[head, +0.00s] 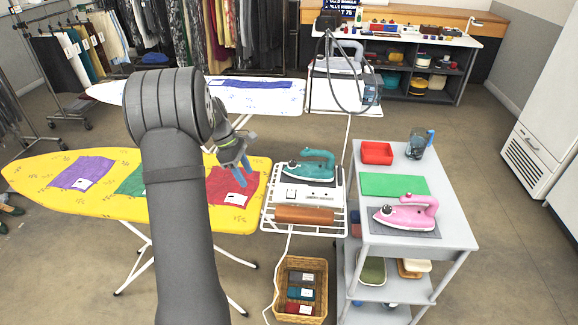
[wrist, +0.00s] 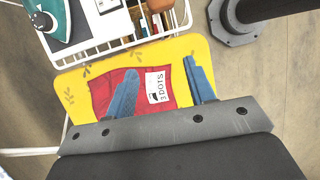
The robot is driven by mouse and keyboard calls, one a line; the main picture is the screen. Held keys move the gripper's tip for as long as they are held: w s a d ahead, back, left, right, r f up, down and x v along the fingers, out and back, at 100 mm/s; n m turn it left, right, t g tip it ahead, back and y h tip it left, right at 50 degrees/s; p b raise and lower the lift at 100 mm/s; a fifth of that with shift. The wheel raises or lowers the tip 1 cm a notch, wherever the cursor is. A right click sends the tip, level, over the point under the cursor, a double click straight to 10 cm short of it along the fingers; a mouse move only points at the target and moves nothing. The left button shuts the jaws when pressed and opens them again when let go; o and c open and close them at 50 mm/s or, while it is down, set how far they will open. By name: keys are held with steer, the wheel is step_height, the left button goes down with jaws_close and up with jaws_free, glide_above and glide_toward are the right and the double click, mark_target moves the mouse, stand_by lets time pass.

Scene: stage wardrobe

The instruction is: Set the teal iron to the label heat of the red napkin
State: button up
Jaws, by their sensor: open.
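The red napkin (head: 236,188) lies flat on the right end of the yellow ironing board (head: 35,185). In the wrist view the napkin (wrist: 103,92) bears a white label (wrist: 156,87) with a small iron symbol and text that appears to read "3 DOTS". The teal iron (head: 308,168) rests on the white rack right of the board.
A purple napkin (head: 82,173) and a partly hidden green one share the board. A brown roll (head: 304,215) lies on the rack (head: 268,222). A wicker basket (head: 283,285) stands below.

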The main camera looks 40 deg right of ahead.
mark_target(290, 165)
steer(key=s+d+f+n+g+h, duration=0.35)
steer(key=s+d+f+h, duration=0.3)
steer(key=h, duration=0.45)
steer(key=w+a+n+t+h, duration=0.1)
steer(key=n+t, duration=0.1)
steer(key=t, duration=0.1)
steer(key=w+a+f+n+t+h, duration=0.1)
steer(key=w+n+t+h, duration=0.1)
steer(key=t, duration=0.1)
steer(key=w+a+f+n+t+h, duration=0.1)
steer(key=n+t, duration=0.2)
steer(key=shift+w+a, duration=0.3)
steer(key=shift+a, duration=0.1)
steer(key=shift+w+a+f+n+t, duration=0.25)
steer(key=shift+w+a+n+t, duration=0.15)
steer(key=shift+t, duration=0.35)
steer(key=w+d, duration=0.1)
steer(key=d, duration=0.4)
steer(key=w+d, duration=0.1)
steer(key=d, duration=0.5)
steer(key=w+d, duration=0.1)
steer(key=d, duration=0.5)
steer(key=shift+w, duration=0.2)
steer(key=c, duration=1)
